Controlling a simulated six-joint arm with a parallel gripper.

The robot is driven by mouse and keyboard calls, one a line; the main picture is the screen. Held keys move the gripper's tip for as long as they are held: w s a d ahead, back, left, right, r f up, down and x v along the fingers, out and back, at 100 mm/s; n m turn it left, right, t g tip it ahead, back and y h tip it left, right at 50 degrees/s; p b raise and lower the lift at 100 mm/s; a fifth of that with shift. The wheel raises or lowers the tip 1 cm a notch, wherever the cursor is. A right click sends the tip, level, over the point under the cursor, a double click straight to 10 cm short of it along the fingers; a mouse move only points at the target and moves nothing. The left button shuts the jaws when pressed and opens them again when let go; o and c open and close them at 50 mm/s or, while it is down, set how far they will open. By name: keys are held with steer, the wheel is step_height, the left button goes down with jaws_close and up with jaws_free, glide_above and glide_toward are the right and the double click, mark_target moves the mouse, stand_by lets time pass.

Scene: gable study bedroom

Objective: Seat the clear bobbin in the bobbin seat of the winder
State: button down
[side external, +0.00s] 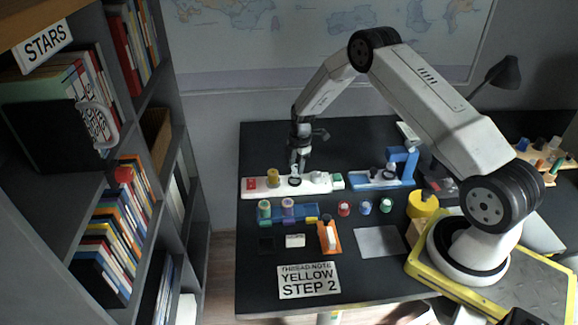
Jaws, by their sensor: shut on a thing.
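The winder (318,184) is a long white bar near the middle of the desk, with a red patch at its left end and a yellow thread spool (273,177) standing on it. My gripper (297,172) points down over the winder, just right of the yellow spool. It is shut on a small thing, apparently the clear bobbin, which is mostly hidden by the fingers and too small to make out. A dark round spot on the winder, likely the bobbin seat (295,181), shows directly below the fingertips. I cannot tell whether the bobbin touches it.
A blue machine (402,168) stands right of the winder. In front are a blue rack (305,211) with spools, several loose spools, an orange tray (329,238), a grey mat (380,241) and a sign (309,281) reading "YELLOW STEP 2".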

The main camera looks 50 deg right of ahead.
mark_target(296, 166)
steer(key=shift+f, duration=0.1)
steer(key=shift+w+f, duration=0.2)
steer(key=shift+w, duration=0.05)
steer(key=shift+f, duration=1.5)
steer(key=shift+f, duration=0.1)
steer(key=shift+c, duration=1.4)
jaws_free()
step_height(296, 166, up, 12)
steer(key=d, duration=0.1)
steer(key=shift+s+d, duration=0.15)
steer(key=shift+d, duration=0.1)
